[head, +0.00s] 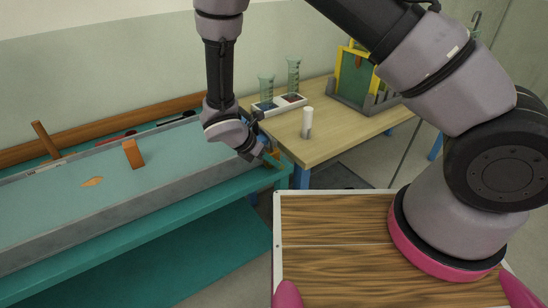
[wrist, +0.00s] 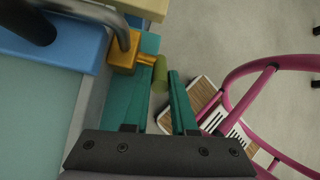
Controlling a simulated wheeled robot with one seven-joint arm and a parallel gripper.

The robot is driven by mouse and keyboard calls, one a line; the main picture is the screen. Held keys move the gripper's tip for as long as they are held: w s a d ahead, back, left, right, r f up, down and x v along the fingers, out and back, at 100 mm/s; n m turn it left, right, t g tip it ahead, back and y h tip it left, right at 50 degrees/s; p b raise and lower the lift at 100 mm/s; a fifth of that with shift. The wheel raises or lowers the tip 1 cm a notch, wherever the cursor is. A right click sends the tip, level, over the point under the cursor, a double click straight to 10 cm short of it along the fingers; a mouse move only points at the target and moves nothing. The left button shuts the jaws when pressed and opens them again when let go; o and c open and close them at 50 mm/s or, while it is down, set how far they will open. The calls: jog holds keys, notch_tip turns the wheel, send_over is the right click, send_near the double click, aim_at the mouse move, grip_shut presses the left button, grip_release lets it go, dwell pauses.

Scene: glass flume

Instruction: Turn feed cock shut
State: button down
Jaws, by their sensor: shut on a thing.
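The feed cock (wrist: 124,58) is a brass-yellow fitting at the end of the flume in the wrist view, with a grey pipe bending into it. Its short olive-green handle (wrist: 160,74) sticks out to the right. My gripper (wrist: 161,80) has its two teal fingers on either side of this handle and is shut on it. The arm and fingers hide most of the cock there.
An orange block (head: 133,153) and a flat orange piece (head: 93,182) are in the flume. A wooden table (head: 345,140) behind holds a white cylinder (head: 307,122), a rack with glasses (head: 280,104) and a green board (head: 354,78). Floor shows beside the flume's end.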

jog(key=shift+s+a+f+t+h, duration=0.25)
jog(key=shift+f+t+h, duration=0.4)
jog(key=shift+h, duration=0.45)
jog(key=shift+s+a+f+t+h, duration=0.1)
jog(key=shift+a+f+t+h, duration=0.3)
jog(key=shift+t+h, duration=0.55)
jog(key=shift+s+a+f+t+h, duration=0.2)
jog(key=shift+f+t+h, duration=0.4)
jog(key=shift+h, duration=0.65)
jog(key=shift+f, duration=0.1)
jog(key=c, duration=1)
grip_release()
jog(key=v, duration=1)
jog(key=shift+s+a, duration=0.2)
jog(key=shift+a, duration=0.05)
